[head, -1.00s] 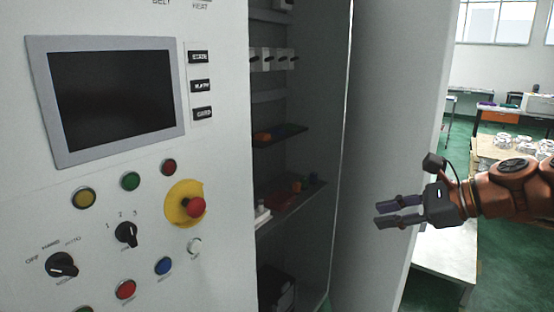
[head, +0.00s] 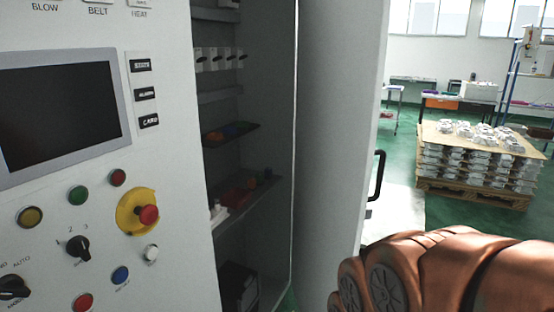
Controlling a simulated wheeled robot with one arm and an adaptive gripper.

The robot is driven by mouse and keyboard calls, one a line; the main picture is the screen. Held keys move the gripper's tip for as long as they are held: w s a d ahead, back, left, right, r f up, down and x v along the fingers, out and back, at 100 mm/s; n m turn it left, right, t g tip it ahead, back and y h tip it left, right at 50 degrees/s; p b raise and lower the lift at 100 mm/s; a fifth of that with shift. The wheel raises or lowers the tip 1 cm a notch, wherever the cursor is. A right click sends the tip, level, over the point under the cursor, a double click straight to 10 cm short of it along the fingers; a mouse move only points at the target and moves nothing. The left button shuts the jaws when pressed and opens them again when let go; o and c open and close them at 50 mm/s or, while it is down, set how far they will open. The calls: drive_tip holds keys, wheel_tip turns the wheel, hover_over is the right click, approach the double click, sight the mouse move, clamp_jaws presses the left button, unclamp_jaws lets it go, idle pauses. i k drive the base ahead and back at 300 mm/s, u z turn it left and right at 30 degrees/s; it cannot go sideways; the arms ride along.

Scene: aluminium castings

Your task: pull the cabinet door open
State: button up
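The cabinet door (head: 338,130) is a tall pale grey panel right of the cabinet opening. It stands swung open, so the inside shows. A black bar handle (head: 378,175) sticks out at the door's far right edge, on its outer side. The white cabinet (head: 175,180) fills the left, with a dark inside holding shelves. My copper-coloured arm crosses the lower right, in front of the door's lower part. My gripper is outside the picture, so its state and any contact with the handle are hidden.
The cabinet front carries a dark screen (head: 62,115), a red emergency button (head: 149,214) on yellow, and several knobs. Small parts lie on a shelf (head: 245,210). Beyond the door, a pallet of castings (head: 475,180) stands on green floor. Open floor lies around the pallet.

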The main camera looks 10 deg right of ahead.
sight(342, 44)
drive_tip(key=u, duration=1.45)
drive_tip(key=k, duration=0.9)
drive_tip(key=z, duration=1.55)
drive_tip(key=i, duration=0.5)
drive_tip(key=z, duration=0.05)
